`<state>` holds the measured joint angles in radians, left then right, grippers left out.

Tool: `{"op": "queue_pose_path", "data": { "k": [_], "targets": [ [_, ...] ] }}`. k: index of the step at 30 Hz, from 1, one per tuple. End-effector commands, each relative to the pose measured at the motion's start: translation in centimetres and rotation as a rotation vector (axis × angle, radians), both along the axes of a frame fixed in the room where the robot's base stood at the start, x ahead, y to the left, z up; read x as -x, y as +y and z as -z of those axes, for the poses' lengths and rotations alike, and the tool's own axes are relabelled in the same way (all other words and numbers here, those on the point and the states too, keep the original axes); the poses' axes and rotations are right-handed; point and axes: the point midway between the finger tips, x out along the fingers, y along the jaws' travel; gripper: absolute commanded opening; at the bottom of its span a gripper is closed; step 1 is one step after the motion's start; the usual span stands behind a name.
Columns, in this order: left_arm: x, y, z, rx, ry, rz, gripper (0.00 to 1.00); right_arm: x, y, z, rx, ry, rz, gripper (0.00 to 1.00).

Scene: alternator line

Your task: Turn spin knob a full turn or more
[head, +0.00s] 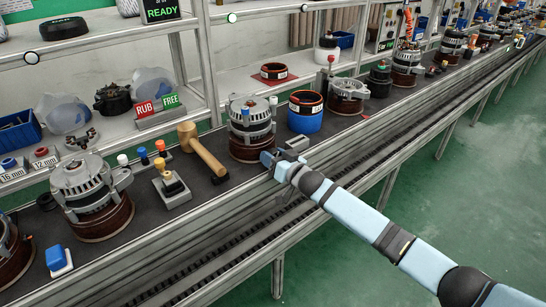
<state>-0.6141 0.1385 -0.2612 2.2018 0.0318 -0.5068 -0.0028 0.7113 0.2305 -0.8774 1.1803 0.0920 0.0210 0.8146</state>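My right arm comes in from the lower right, and its gripper (268,158) is low at the front right of an alternator (250,114) on a brown round base. The fingers are small here, and I cannot tell whether they are open or shut or touch the base. No knob is labelled as the spin knob, so I cannot tell which it is. My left gripper is not in view.
A wooden mallet (203,150) lies left of the alternator. A blue tub with a red-brown coil (305,111) stands to its right. Another alternator (85,187) stands at left. RUB and FREE signs (158,108) stand behind. The conveyor's front rail (350,150) runs below my gripper.

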Motion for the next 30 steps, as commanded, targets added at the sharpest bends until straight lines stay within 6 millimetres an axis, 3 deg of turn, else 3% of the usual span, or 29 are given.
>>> {"op": "queue_pose_path", "data": {
  "k": [5, 10, 17, 27, 28, 30],
  "targets": [
    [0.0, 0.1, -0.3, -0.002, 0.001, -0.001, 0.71, 0.0, 0.0, -0.1, 0.018, -0.013, 0.0, 0.22],
    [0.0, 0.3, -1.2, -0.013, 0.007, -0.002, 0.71, 0.0, 0.0, -0.4, 0.174, -0.125, 0.0, 0.22],
    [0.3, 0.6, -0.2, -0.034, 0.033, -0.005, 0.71, 0.0, -0.1, -0.1, 0.379, -0.275, 0.0, 0.23],
    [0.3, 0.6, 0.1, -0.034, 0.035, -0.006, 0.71, 0.0, -0.1, 0.0, 0.403, -0.293, -0.001, 0.22],
    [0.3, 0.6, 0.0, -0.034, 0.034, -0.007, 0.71, 0.0, -0.1, 0.0, 0.403, -0.293, -0.001, 0.53],
    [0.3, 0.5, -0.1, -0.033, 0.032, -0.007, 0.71, 0.0, -0.1, 0.0, 0.402, -0.293, -0.001, 0.69]
  ]
}}
